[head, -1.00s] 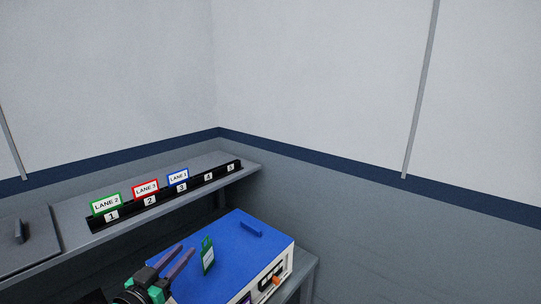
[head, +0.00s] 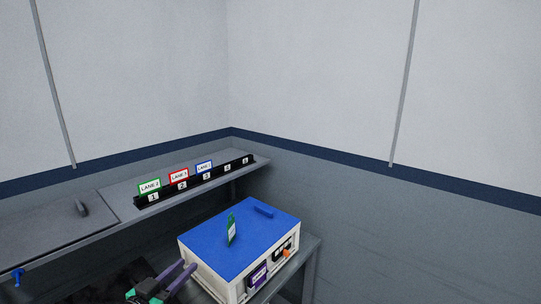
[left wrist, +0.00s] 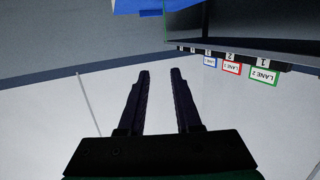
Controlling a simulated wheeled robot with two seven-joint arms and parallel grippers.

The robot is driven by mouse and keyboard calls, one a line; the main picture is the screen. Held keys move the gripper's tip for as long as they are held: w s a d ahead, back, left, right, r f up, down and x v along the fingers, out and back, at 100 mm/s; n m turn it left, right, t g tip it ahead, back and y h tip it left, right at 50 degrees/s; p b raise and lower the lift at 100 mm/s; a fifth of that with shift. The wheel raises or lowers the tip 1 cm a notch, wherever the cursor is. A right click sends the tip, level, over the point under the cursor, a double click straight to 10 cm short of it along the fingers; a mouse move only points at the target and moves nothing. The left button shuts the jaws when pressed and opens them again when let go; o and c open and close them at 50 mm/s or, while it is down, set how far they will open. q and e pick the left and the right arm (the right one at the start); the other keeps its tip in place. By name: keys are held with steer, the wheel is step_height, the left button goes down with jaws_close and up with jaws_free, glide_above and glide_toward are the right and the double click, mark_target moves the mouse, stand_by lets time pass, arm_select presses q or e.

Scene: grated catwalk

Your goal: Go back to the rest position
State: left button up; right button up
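My left gripper (head: 184,267) shows at the bottom of the head view, in front of the blue-topped white box (head: 255,240). Its two purple fingers are apart, with nothing between them. In the left wrist view the dark fingers (left wrist: 160,72) are also apart and empty, with a pale wall behind them. My right gripper is not in view.
A shelf holds a black rack (head: 215,182) with numbered slots and green, red and blue lane cards. A green tag (head: 231,229) stands on the box. A grey lid with a handle (head: 82,207) is at left. Walls close the corner behind.

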arm_select(q)
steer(key=s+d+f+g+y, duration=0.15)
steer(key=s+f+g, duration=0.3)
steer(key=f, duration=0.45)
steer(key=s+a+f+n+g+y, duration=0.15)
steer(key=s+f+g, duration=0.25)
steer(key=s, duration=0.4)
steer(key=s+a+f+g+y, duration=0.2)
steer(key=s+f+g, duration=0.25)
steer(key=s, duration=0.45)
step_height(320, 180, down, 30)
steer(key=s+b, duration=0.2)
steer(key=b, duration=0.5)
steer(key=s+a+f+g+b, duration=0.1)
steer(key=s+f+b, duration=0.3)
steer(key=s+f, duration=1.2)
step_height(320, 180, down, 3)
steer(key=shift+a+f+g, duration=0.2)
steer(key=shift+a+g, duration=0.1)
steer(key=shift+a, duration=0.45)
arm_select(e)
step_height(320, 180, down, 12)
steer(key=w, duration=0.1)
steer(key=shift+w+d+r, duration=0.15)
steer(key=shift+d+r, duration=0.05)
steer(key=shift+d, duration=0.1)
arm_select(q)
steer(key=shift+s, duration=0.1)
